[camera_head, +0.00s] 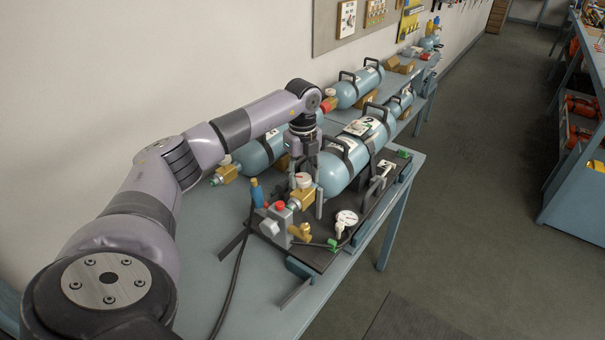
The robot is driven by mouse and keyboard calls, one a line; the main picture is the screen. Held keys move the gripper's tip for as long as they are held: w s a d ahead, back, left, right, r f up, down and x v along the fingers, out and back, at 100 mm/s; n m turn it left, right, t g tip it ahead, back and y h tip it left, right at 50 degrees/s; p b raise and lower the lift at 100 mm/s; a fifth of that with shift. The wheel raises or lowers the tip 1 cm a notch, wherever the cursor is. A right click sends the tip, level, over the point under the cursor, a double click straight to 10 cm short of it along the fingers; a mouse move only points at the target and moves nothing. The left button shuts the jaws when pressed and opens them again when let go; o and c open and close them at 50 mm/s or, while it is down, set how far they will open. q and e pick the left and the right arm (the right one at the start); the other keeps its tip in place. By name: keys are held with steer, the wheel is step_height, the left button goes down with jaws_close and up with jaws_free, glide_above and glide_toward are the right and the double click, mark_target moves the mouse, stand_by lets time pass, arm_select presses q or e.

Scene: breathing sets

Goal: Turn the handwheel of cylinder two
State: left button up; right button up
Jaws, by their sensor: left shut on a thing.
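A blue cylinder (340,170) with black carry handles lies on a dark board (328,258) on the front table. Its brass valve (299,200) faces the near left, with a small pale round handwheel (303,180) on top. My left gripper (305,187) points down over this valve. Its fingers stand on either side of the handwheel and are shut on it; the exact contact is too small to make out. My right gripper is not in view.
A grey block with a red button (279,206), a round gauge (346,218) and a black hose (240,265) are close to the valve. Other blue cylinders (253,158) lie behind, near the wall. The floor (470,200) to the right is clear.

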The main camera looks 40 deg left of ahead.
mark_target(302, 177)
arm_select(q)
steer(key=n+p, duration=0.1)
steer(key=n, duration=0.5)
steer(key=shift+r, duration=0.1)
steer(key=n+p, duration=0.1)
steer(key=n, duration=0.5)
steer(key=shift+n, duration=0.4)
steer(key=o, duration=1.2)
steer(key=shift+c, duration=0.2)
step_height(302, 177, up, 12)
